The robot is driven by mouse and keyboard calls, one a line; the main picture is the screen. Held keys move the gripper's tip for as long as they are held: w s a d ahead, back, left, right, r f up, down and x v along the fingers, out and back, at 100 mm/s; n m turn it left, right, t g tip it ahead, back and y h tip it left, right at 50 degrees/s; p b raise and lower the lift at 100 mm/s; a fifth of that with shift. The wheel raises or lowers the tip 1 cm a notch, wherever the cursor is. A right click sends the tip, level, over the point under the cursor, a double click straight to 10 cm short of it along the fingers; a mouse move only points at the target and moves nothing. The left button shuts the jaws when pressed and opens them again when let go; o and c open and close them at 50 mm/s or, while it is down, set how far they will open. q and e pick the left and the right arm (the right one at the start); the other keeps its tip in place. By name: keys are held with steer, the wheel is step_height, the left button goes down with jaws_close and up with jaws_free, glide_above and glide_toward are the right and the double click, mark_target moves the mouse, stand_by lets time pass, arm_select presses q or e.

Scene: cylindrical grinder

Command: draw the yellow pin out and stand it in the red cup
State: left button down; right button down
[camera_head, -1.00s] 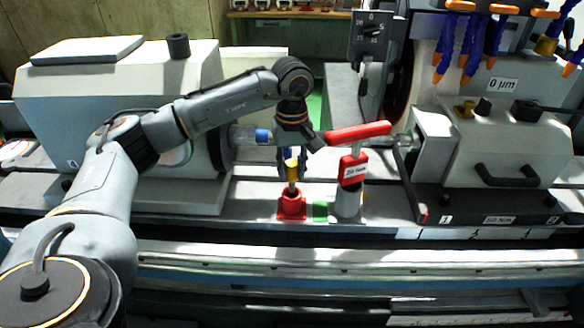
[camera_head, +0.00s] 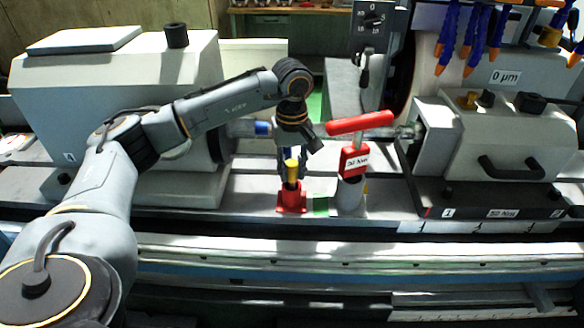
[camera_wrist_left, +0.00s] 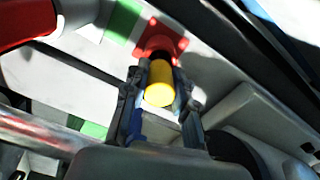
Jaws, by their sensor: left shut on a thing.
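The yellow pin (camera_head: 291,174) is upright over the red cup (camera_head: 291,202) on the machine bed, its lower end down in or at the cup's mouth. The exact depth is hidden. My left gripper (camera_head: 291,170) points down and is shut on the pin. In the left wrist view the yellow head (camera_wrist_left: 159,88) sits between the two fingers (camera_wrist_left: 160,95). The red square base of the cup (camera_wrist_left: 162,36) shows just beyond it. My right gripper is not in view.
A red-handled lever (camera_head: 360,123) on a grey post with a red label block (camera_head: 354,162) stands close right of the cup. A green patch (camera_head: 320,206) lies between them. The grey headstock (camera_head: 120,110) is left, the tailstock (camera_head: 500,150) right.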

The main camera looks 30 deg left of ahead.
arm_select(q)
steer(key=shift+f+b, duration=1)
steer(key=shift+f, duration=0.3)
steer(key=c, duration=1)
jaws_free()
step_height(320, 180, up, 12)
steer(key=shift+f, duration=0.1)
